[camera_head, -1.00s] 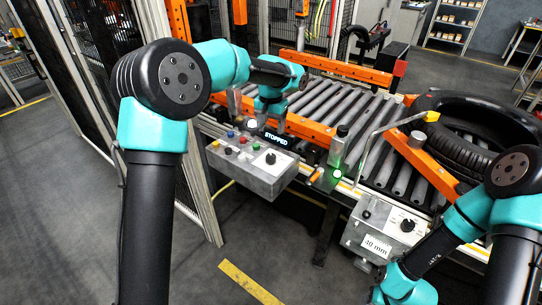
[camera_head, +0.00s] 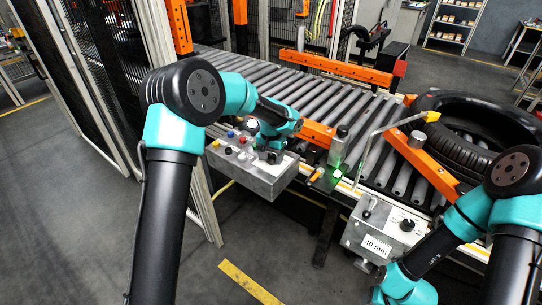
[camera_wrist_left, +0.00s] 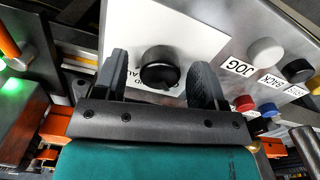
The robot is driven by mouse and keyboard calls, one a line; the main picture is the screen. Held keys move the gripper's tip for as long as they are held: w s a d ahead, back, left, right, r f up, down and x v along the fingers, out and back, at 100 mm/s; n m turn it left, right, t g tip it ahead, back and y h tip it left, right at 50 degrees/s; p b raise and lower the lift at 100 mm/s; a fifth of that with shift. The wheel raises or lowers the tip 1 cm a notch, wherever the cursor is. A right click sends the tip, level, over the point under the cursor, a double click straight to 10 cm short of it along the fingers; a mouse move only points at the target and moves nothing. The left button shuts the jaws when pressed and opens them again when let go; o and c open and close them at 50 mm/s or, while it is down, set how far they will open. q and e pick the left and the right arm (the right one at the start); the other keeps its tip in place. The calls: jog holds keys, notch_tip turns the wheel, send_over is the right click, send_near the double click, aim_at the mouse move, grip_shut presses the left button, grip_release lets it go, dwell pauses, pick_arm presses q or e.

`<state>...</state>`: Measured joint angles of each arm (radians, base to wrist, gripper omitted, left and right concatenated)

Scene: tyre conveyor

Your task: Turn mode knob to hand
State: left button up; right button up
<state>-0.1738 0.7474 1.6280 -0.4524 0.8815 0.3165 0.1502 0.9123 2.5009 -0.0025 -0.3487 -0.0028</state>
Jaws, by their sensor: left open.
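The black mode knob (camera_wrist_left: 160,72) sits on a white plate on the grey control box (camera_head: 262,183). The plate's lettering is partly hidden by my left finger; only bits such as "D" and "AU" show. My left gripper (camera_wrist_left: 162,62) is open, with one dark finger on each side of the knob in the left wrist view. I see gaps between knob and fingers, so it is not gripped; how deep the fingertips reach I cannot tell. In the head view the left gripper (camera_head: 270,156) is over the box's right part and hides the knob. My right gripper is out of frame.
The box also carries a white JOG button (camera_wrist_left: 265,52), a black button (camera_wrist_left: 297,71) and red and blue buttons. A green-lit button (camera_head: 337,174) stands to the right. A roller conveyor (camera_head: 285,85) lies behind, with a tyre (camera_head: 470,130) on it.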

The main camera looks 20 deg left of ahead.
pick_arm(q)
jog(key=c, duration=0.9)
jog(key=shift+m, duration=0.4)
jog(key=m, duration=0.3)
jog(key=shift+m, duration=0.3)
jog(key=m, duration=0.4)
jog(key=shift+m, duration=0.3)
jog(key=o, duration=0.9)
